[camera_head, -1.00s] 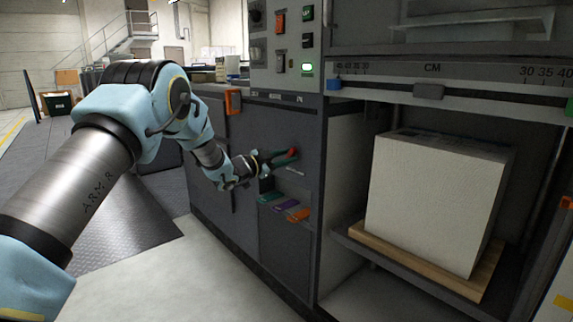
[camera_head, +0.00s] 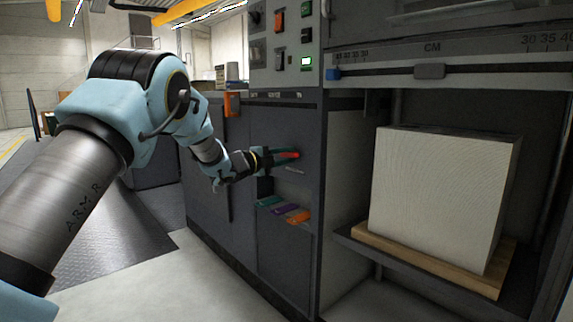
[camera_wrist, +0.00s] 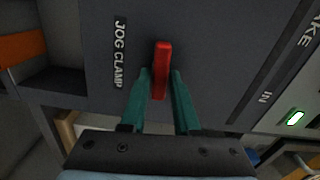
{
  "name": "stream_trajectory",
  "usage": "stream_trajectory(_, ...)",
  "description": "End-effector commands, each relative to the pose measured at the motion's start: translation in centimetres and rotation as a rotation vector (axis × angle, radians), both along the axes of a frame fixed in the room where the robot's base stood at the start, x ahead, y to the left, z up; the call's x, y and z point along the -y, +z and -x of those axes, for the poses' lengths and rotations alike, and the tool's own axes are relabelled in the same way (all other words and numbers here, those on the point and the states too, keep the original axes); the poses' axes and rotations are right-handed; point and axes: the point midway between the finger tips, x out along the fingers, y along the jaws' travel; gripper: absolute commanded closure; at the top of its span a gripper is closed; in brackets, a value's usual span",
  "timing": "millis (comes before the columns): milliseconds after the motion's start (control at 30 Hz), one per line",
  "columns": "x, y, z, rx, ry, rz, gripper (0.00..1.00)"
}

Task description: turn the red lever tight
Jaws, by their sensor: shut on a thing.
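The red lever (camera_wrist: 161,62) sticks out from a dark grey panel in the wrist view, next to a label reading JOG CLAMP. My gripper (camera_wrist: 160,84) has its two green fingers on either side of the lever's lower part, shut on it. The lever's far end shows beyond the fingertips. In the head view the red lever (camera_head: 289,155) lies roughly level at the front of the machine, with my gripper (camera_head: 281,157) reaching it from the left. The fingers hide part of the lever there.
Below the lever, several coloured handles (camera_head: 285,210) sit in a small recess. A control panel (camera_head: 283,45) with a lit green button is above. An orange handle (camera_head: 232,104) is to the left. A white paper stack (camera_head: 440,195) stands on a pallet at the right.

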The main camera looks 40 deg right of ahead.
Motion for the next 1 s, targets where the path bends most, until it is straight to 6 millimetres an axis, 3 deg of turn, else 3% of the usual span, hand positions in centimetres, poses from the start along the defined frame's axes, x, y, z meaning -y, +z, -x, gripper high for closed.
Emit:
stream_trajectory(333, -0.05, -0.32, 0.01, 0.107, 0.000, 0.002, 1.00)
stream_trajectory(800, -0.05, -0.28, 0.01, 0.118, 0.000, 0.003, 1.00)
stream_trajectory(833, -0.05, -0.28, 0.02, 0.118, 0.000, 0.003, 0.68)
stream_trajectory(1000, -0.03, -0.22, 0.00, 0.117, 0.000, 0.004, 0.49)
